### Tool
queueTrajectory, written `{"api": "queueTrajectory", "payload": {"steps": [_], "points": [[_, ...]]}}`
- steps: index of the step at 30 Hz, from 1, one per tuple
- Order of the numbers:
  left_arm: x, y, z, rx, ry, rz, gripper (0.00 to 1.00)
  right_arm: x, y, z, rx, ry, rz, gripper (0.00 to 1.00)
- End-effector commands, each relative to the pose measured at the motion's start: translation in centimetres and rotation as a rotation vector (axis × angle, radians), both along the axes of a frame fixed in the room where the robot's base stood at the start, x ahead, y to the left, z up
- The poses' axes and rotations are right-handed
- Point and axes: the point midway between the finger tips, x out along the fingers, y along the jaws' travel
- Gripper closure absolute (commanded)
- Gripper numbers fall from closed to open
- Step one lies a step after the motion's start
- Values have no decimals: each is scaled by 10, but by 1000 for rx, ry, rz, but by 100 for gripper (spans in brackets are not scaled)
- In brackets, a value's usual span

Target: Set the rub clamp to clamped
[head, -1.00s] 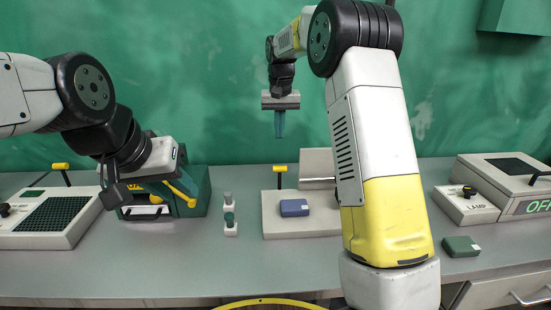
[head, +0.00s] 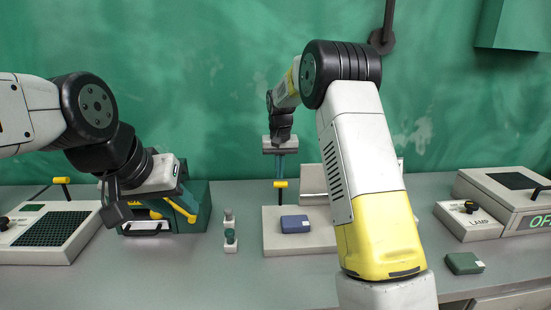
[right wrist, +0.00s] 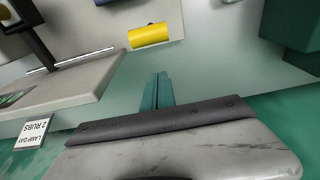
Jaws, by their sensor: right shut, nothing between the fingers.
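The centre device is a pale flat base (head: 272,238) with a dark blue block (head: 295,224) on it. A lever with a yellow handle (head: 280,184) stands at its back left and looks like the rub clamp's. The yellow handle also shows in the right wrist view (right wrist: 150,35). My right gripper (head: 280,176) is shut and empty, its teal fingers pointing down just above or behind the handle; contact cannot be told. Its fingertips show in the right wrist view (right wrist: 160,76), apart from the handle in the picture. My left gripper (head: 188,210) is by a green box; its jaw gap is unclear.
The green box (head: 203,205) with yellow parts stands at left, beside a grid-topped device (head: 50,230). A lamp switch box (head: 468,220), a lidded unit (head: 510,190) and a green block (head: 464,263) are at right.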

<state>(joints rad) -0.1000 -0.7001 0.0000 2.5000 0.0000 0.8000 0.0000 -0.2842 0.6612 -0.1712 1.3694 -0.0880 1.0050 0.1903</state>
Motion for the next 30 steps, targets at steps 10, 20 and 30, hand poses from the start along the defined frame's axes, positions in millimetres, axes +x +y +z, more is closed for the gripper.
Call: {"api": "queueTrajectory", "payload": {"steps": [10, 20, 30], "points": [[0, 0, 0, 0, 0, 0, 64, -36, 0, 3, 0, -1, 1, 100], [0, 0, 0, 0, 0, 0, 64, -39, 0, 4, 0, -1, 0, 100], [0, 0, 0, 0, 0, 0, 64, -41, 1, 5, 1, -43, 0, 100]]}}
